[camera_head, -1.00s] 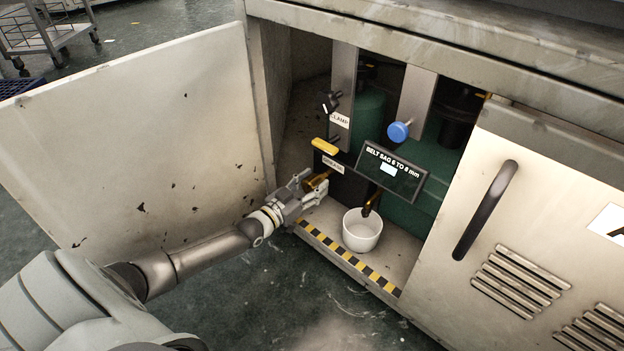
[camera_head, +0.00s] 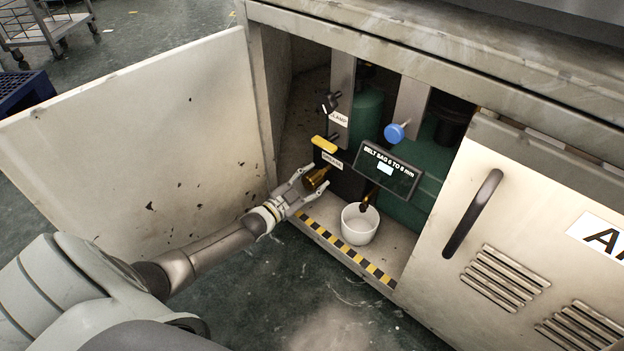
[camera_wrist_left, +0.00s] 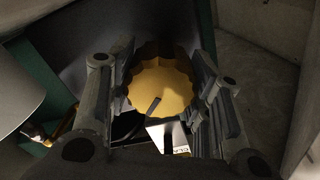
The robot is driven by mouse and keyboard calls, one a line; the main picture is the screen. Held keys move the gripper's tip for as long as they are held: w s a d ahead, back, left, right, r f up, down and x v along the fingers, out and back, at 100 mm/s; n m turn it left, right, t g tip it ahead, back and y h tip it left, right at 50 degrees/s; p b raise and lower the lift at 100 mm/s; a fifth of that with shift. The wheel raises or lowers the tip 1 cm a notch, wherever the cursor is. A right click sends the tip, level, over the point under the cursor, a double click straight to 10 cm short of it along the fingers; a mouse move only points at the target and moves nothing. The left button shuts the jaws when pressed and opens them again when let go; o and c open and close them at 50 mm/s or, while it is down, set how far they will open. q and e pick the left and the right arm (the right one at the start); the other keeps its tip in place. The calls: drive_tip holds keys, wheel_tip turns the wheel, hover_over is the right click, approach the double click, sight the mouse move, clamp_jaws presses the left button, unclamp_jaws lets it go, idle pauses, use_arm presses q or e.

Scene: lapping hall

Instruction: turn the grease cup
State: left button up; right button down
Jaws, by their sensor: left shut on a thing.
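The grease cup (camera_head: 317,180) is a brass-coloured knob low inside the open cabinet, left of the white cup. In the left wrist view its round, scalloped yellow cap (camera_wrist_left: 162,88) faces me, with a short dark mark on it. My left gripper (camera_head: 312,184) is shut on the grease cup; its fingers (camera_wrist_left: 160,100) lie on either side of the cap in the wrist view. The cup's mounting behind the cap is mostly hidden. My right gripper is not in view.
A white cup (camera_head: 358,226) stands on the cabinet floor under a brass spout. A yellow handle (camera_head: 324,145), a blue knob (camera_head: 395,132) and a belt-sag sign (camera_head: 388,171) are close above. The open door (camera_head: 140,130) stands at left, the closed door (camera_head: 520,210) at right.

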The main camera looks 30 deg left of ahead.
use_arm(q)
drive_tip(key=o, duration=1)
drive_tip(key=shift+s, duration=0.1)
drive_tip(key=shift+s+a, duration=0.3)
drive_tip(key=shift+s, duration=1.65)
drive_tip(key=shift+s+a, duration=0.3)
drive_tip(key=shift+s, duration=1.6)
drive_tip(key=shift+s+a, duration=0.3)
drive_tip(key=shift+s, duration=1.65)
